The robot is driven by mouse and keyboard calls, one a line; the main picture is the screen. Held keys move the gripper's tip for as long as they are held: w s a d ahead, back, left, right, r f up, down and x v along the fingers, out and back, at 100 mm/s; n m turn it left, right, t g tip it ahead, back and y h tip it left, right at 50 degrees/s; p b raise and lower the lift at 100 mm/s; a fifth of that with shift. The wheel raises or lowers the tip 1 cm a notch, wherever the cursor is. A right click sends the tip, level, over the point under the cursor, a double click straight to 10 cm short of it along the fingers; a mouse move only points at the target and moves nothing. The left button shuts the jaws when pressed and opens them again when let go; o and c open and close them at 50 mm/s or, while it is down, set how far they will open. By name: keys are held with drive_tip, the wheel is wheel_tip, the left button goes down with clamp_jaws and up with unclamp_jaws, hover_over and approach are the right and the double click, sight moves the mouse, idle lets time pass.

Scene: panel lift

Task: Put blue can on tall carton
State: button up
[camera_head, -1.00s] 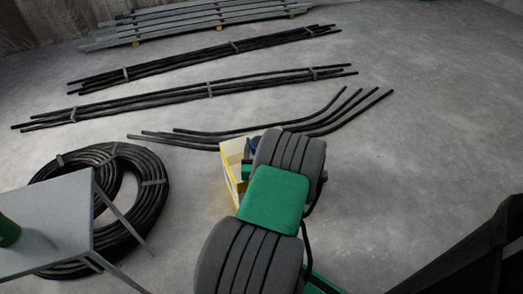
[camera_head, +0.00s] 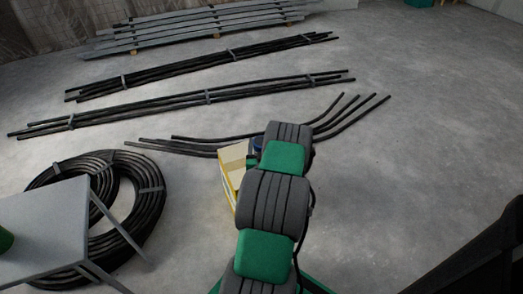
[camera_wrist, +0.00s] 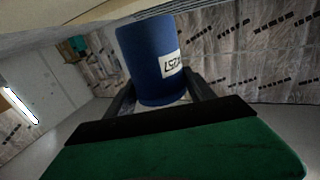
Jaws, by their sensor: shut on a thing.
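The blue can (camera_wrist: 150,60) with a white label is held between the fingers of my gripper (camera_wrist: 160,95) in the wrist view. In the head view only a small bit of the blue can (camera_head: 257,144) shows past my arm. The tall carton (camera_head: 231,166), cream with yellow edges, stands just left of my arm's far end and is partly hidden by it. A pale edge, perhaps the carton, crosses the top left of the wrist view. I cannot tell whether the can touches the carton.
A grey table (camera_head: 45,225) with a partly cut-off green object (camera_head: 5,240) stands at the lower left. A black hose coil (camera_head: 140,190) lies beside it. Bundled black pipes (camera_head: 210,97) and loose bent rods (camera_head: 335,118) lie beyond. The floor to the right is clear.

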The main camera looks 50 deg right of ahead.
drive_tip(key=shift+f+b, duration=0.7)
drive_tip(key=shift+f, duration=0.95)
drive_tip(key=o, duration=1.7)
drive_tip(key=shift+c, duration=0.2)
